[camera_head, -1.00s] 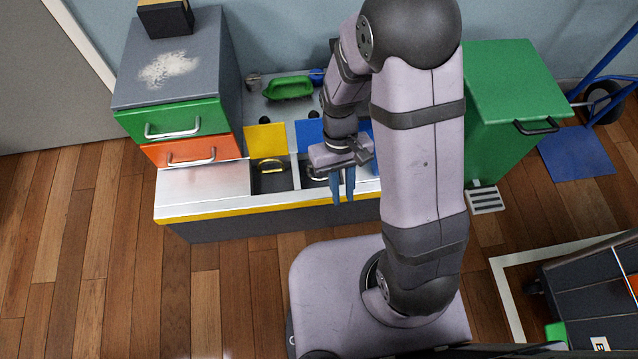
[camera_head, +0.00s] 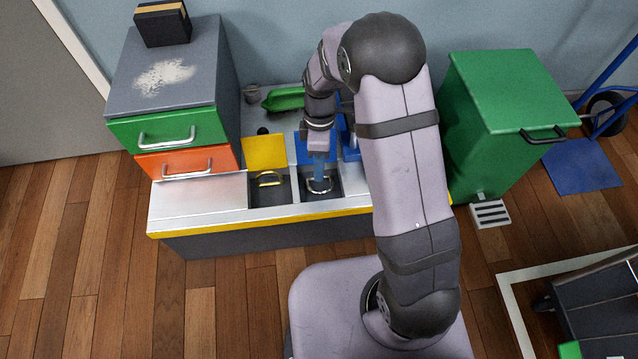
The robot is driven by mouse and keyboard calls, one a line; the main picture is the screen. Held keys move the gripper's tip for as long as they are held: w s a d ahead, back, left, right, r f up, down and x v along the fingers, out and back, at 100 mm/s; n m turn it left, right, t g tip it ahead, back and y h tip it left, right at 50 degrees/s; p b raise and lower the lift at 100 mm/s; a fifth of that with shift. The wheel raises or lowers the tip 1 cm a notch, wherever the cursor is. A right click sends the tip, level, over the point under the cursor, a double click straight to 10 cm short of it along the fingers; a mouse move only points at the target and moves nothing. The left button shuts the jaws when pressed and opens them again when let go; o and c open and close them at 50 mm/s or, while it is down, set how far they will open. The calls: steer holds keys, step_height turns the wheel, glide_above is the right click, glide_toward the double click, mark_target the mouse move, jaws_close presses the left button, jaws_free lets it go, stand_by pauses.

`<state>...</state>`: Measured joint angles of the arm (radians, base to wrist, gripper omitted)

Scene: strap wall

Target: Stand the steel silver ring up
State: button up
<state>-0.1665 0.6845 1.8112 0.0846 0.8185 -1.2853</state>
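The silver ring (camera_head: 321,191) is in the dark compartment below the middle blue panel. It looks like a low, wide oval and seems to lie flat, though its far part is hidden behind my fingers. My gripper (camera_head: 319,178) points down into this compartment with its blue fingers right above or at the ring. The fingers line up one behind the other in this view, so their gap and any contact with the ring cannot be seen.
A gold-coloured ring (camera_head: 268,180) is in the compartment to the left, below a yellow panel (camera_head: 264,152). A green tray (camera_head: 284,99) lies behind. A green bin (camera_head: 505,110) stands right.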

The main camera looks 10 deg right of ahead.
steer(key=shift+s+a+f+b, duration=0.1)
steer(key=shift+s+f+b, duration=0.15)
steer(key=shift+f+b, duration=0.65)
steer(key=shift+s+d+f+b, duration=0.1)
steer(key=shift+s+f+b, duration=0.15)
steer(key=shift+f, duration=1.3)
steer(key=shift+s+a+f+b, duration=0.15)
steer(key=shift+f+b, duration=0.45)
steer(key=shift+f, duration=0.6)
jaws_close()
